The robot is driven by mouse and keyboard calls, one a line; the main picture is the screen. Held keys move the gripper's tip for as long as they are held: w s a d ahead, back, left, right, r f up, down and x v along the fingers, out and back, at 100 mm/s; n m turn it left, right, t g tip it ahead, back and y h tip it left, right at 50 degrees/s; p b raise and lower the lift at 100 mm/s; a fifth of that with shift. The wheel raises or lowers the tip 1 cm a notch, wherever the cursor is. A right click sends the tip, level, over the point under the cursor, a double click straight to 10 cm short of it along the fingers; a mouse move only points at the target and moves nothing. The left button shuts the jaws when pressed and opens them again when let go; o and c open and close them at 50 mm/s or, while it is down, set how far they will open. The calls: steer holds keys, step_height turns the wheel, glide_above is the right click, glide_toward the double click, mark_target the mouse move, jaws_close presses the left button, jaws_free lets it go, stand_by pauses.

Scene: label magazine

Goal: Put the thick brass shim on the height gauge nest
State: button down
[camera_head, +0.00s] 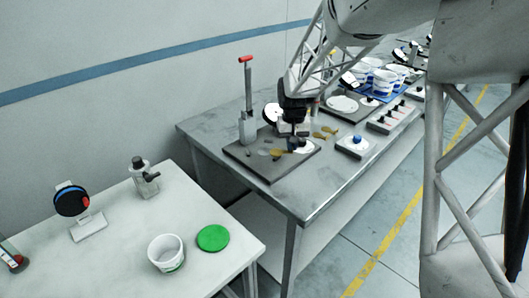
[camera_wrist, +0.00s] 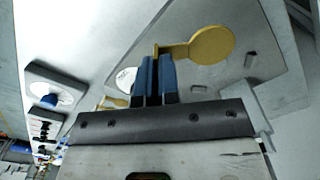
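In the wrist view a brass shim (camera_wrist: 212,45), a round disc with a narrow tab, lies across the front of my gripper (camera_wrist: 155,75). The blue fingers are close together on either side of the tab's bent end, and the disc sticks out to the right. In the head view my gripper (camera_head: 293,134) is low over the dark grey board (camera_head: 270,172) and hides part of it. A brass piece (camera_head: 277,153) shows beside it. I cannot tell the shim's thickness by eye. A white round face (camera_head: 303,147) is on the board; I cannot tell whether it is the height gauge nest.
A red-handled post (camera_head: 247,105) stands at the board's back left. More brass pieces (camera_head: 326,133) lie to the right, near a blue-knobbed block (camera_head: 355,146). White tubs (camera_head: 380,82) stand farther back. A nearer table holds a white cup (camera_head: 166,254) and green disc (camera_head: 213,238).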

steer(key=s+a+f+n, duration=0.1)
steer(key=s+a, duration=0.1)
steer(key=s, duration=0.4)
steer(key=shift+a+n, duration=0.3)
steer(key=shift+n, duration=0.1)
steer(key=shift+w+a+f, duration=0.25)
steer(key=shift+w+a, duration=0.25)
steer(key=shift+w, duration=2.1)
steer(key=shift+w+a+f, duration=0.25)
steer(key=shift+w+a, duration=0.3)
steer(key=shift+w, duration=2.05)
steer(key=shift+w+a+f, duration=0.25)
steer(key=shift+w+a, duration=0.25)
steer(key=shift+w, duration=2.1)
steer(key=shift+f, duration=1.75)
steer(key=shift+f, duration=0.15)
steer(key=c, duration=1.3)
jaws_free()
steer(key=shift+c, duration=0.2)
